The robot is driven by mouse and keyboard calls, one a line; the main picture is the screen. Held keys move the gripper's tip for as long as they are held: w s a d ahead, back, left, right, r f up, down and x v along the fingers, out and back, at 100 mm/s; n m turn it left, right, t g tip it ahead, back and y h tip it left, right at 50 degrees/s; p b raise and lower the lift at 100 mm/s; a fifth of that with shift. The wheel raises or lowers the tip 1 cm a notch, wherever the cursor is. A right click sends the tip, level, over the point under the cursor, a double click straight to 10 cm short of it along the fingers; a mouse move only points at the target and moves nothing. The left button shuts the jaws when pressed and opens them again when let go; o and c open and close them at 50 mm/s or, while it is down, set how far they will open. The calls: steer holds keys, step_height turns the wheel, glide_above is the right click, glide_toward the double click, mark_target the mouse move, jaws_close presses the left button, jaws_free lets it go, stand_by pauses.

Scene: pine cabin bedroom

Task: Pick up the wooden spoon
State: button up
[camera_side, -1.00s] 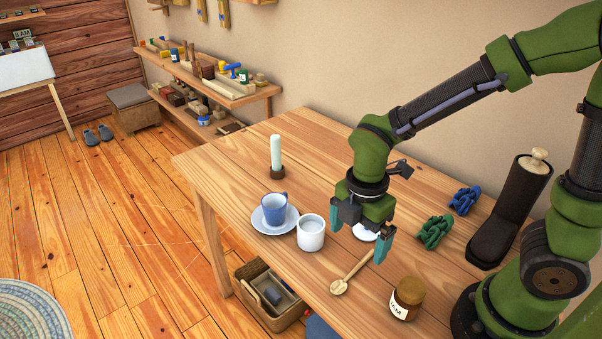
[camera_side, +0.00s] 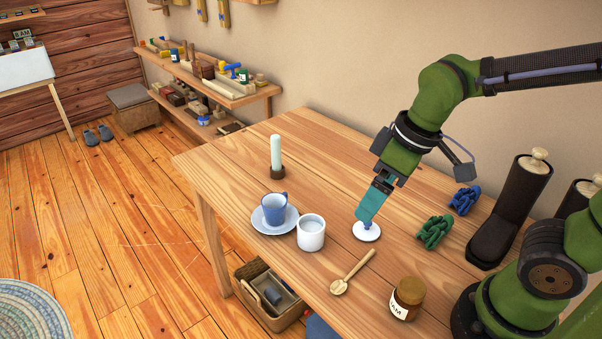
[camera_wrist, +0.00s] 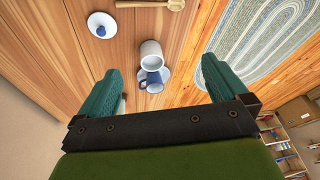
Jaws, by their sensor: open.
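The wooden spoon (camera_side: 351,273) lies on the table, its bowl toward the front edge and its handle pointing back toward a white disc with a blue knob (camera_side: 367,233). In the wrist view the spoon (camera_wrist: 150,4) shows only at the top edge, partly cut off. My gripper (camera_side: 366,212) is tilted in the side view, its fingers overlapping the disc's knob in the picture, behind the spoon's handle end. In the wrist view my gripper (camera_wrist: 162,68) has its two teal fingers wide apart with nothing held between them. The spoon is outside the fingers.
A white mug (camera_side: 311,232) and a blue cup (camera_side: 274,209) on a saucer (camera_side: 259,225) stand left of the spoon. A jam jar (camera_side: 407,298) stands to its right.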

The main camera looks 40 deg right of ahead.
steer(key=d+r+m+t, duration=0.1)
steer(key=m, duration=0.1)
steer(key=s+d+r+m+t, duration=0.1)
steer(key=m, duration=0.2)
steer(key=s+d+r+m+t, duration=0.1)
steer(key=d+r+m, duration=0.1)
steer(key=shift+s+m+t, duration=0.2)
steer(key=shift+m+t, duration=0.1)
steer(key=shift+t, duration=0.1)
steer(key=shift+c, duration=0.3)
steer(key=shift+d+r, duration=0.2)
steer(key=shift+r, duration=0.05)
steer(key=shift+c, duration=1.1)
steer(key=shift+d, duration=0.1)
steer(key=shift+c, duration=1.3)
steer(key=c, duration=1)
